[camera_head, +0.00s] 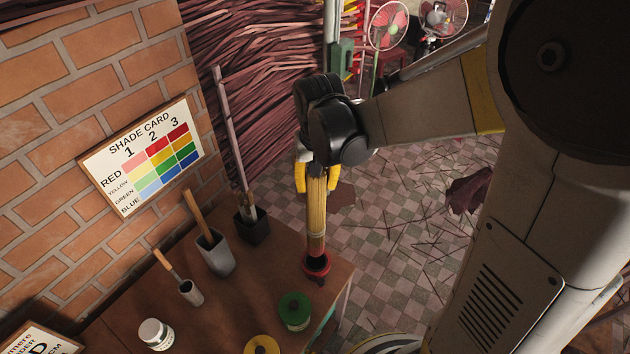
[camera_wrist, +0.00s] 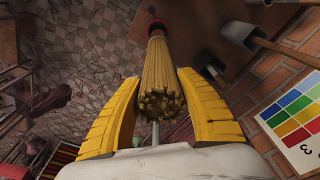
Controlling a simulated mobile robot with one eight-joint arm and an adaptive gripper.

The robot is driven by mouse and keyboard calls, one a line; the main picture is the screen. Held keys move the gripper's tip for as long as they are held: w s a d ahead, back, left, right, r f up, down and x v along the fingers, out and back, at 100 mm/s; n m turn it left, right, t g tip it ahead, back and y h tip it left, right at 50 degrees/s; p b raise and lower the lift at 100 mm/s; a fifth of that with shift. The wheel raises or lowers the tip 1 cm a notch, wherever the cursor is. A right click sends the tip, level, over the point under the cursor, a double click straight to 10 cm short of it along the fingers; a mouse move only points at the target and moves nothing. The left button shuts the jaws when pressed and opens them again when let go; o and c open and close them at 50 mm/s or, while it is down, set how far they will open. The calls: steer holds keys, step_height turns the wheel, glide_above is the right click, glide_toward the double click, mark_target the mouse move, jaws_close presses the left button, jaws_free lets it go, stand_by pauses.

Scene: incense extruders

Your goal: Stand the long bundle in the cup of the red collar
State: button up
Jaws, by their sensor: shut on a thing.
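The long bundle (camera_head: 316,212) of thin yellow sticks stands nearly upright in the head view. Its lower end is at the red collar (camera_head: 316,265), near the table's right edge, and looks to be in or just over the cup; I cannot tell how deep. My gripper (camera_head: 316,176) is at the bundle's upper part, its yellow fingers on either side. In the wrist view the gripper (camera_wrist: 158,118) is shut on the bundle (camera_wrist: 160,80), whose far end meets the red collar (camera_wrist: 156,27). My arm hides the bundle's top in the head view.
A green collar (camera_head: 295,310) and a yellow one (camera_head: 262,345) stand nearer on the table (camera_head: 140,300). Grey pots with sticks (camera_head: 216,254), a black pot (camera_head: 252,227) and a white jar (camera_head: 156,334) are to the left. A shade card (camera_head: 143,157) is on the brick wall.

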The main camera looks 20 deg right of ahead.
mark_target(316, 218)
steer(key=shift+s+f+b, duration=0.15)
steer(key=shift+f+b, duration=0.3)
steer(key=shift+f, duration=0.2)
step_height(316, 218, down, 12)
steer(key=b, duration=1)
steer(key=shift+f, duration=0.1)
steer(key=o, duration=1.4)
steer(key=r, duration=0.8)
steer(key=s+r, duration=0.1)
steer(key=r, duration=0.3)
steer(key=shift+s+a, duration=0.1)
steer(key=shift+a, duration=0.05)
